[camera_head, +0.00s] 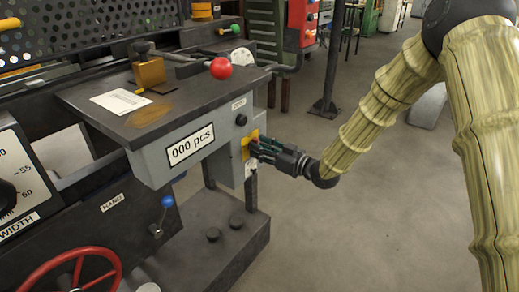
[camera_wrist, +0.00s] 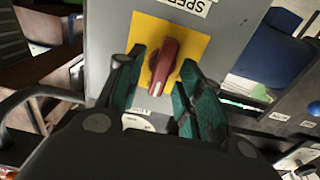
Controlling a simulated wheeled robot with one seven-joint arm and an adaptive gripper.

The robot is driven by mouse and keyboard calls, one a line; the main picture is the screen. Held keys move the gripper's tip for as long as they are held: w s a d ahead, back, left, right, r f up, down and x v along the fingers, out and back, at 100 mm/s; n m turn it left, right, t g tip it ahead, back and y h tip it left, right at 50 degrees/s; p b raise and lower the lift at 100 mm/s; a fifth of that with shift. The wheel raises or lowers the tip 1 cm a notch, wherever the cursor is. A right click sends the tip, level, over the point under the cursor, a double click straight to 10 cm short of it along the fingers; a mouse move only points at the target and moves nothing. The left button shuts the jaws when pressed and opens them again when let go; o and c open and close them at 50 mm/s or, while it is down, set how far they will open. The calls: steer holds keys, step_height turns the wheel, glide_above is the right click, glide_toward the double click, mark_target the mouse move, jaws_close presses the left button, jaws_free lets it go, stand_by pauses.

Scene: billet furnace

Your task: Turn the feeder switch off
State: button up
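The feeder switch, a red rotary handle (camera_wrist: 164,66) on a yellow plate (camera_wrist: 193,43), shows in the wrist view on the grey panel. The handle stands slightly tilted, its lower end leaning left. My gripper (camera_wrist: 160,72) is open, with one dark green finger on each side of the handle. Small gaps seem to show between fingers and handle; I cannot tell how far the tips are from the plate. In the head view my gripper (camera_head: 260,147) is at the yellow plate (camera_head: 247,149) on the end face of the grey box, and largely hides the switch.
The grey box (camera_head: 153,166) reads "000 pcs" and carries a dark tabletop (camera_head: 95,85) with a red ball knob (camera_head: 221,68). A black knob (camera_head: 241,119) sits just above the switch. A blue-tipped lever (camera_head: 167,202) is lower left.

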steer(key=shift+w+a, duration=0.2)
steer(key=shift+a, duration=0.15)
jaws_close()
steer(key=shift+n, duration=0.4)
steer(key=n+b, duration=0.2)
steer(key=n, duration=0.3)
steer(key=n+b, duration=0.1)
steer(key=n, duration=0.5)
steer(key=n+b, duration=0.2)
steer(key=n, duration=0.3)
steer(key=shift+s+a+f+n+b, duration=0.15)
steer(key=shift+s+f+n+b, duration=0.1)
steer(key=shift+f+n+b, duration=0.15)
steer(key=shift+n, duration=0.3)
